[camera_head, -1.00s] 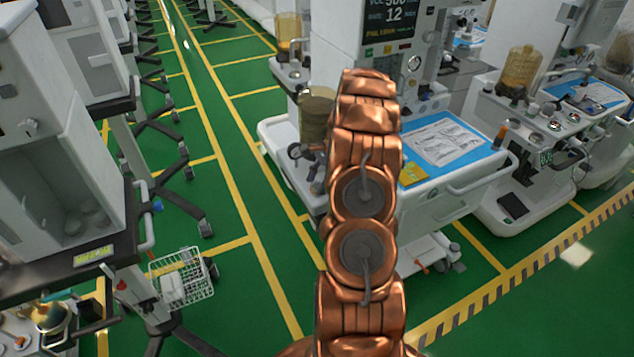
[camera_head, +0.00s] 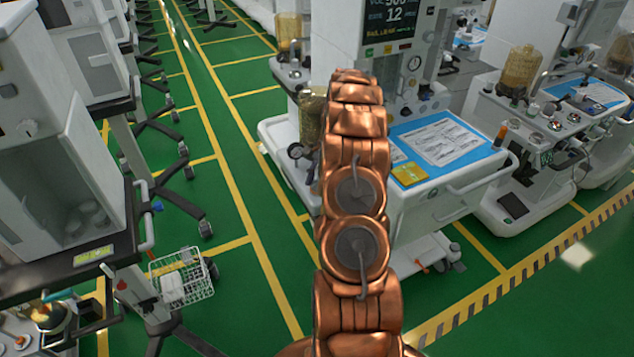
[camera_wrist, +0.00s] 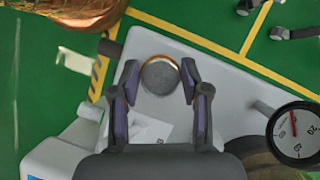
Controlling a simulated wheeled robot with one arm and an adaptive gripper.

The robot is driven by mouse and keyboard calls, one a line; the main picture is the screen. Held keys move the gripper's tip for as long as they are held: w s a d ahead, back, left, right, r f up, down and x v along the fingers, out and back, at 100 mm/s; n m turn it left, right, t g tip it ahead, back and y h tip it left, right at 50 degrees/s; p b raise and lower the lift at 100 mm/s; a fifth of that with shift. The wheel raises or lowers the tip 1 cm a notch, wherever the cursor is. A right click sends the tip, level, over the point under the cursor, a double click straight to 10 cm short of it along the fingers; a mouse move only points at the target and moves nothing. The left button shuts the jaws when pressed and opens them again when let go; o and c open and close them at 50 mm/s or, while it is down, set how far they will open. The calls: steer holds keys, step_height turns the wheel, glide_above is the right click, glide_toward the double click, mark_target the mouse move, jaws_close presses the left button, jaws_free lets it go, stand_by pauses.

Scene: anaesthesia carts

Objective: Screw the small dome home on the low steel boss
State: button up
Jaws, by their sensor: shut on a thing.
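In the wrist view my gripper (camera_wrist: 159,80) has its two dark fingers around a round grey piece with a thin copper-coloured rim, which I take to be the small dome (camera_wrist: 159,77). The piece lies between the fingertips, over a white machine surface. The low steel boss cannot be made out apart from it, so I cannot tell whether the two touch. In the head view my copper arm hides the gripper, the dome and the boss.
A pressure gauge (camera_wrist: 295,132) stands close on the right in the wrist view. The cart's white worktop has a blue mat (camera_head: 450,143) with a printed sheet and a yellow card. An amber canister (camera_head: 311,118) stands just left of my arm. Green floor lies to the left.

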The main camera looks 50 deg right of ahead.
steer(key=shift+m, duration=0.5)
steer(key=shift+c, duration=0.3)
steer(key=o, duration=1.4)
steer(key=shift+c, duration=0.2)
steer(key=shift+r, duration=0.1)
steer(key=v, duration=1.1)
steer(key=shift+s+d+r, duration=0.2)
steer(key=shift+r, duration=0.1)
steer(key=shift+r, duration=0.1)
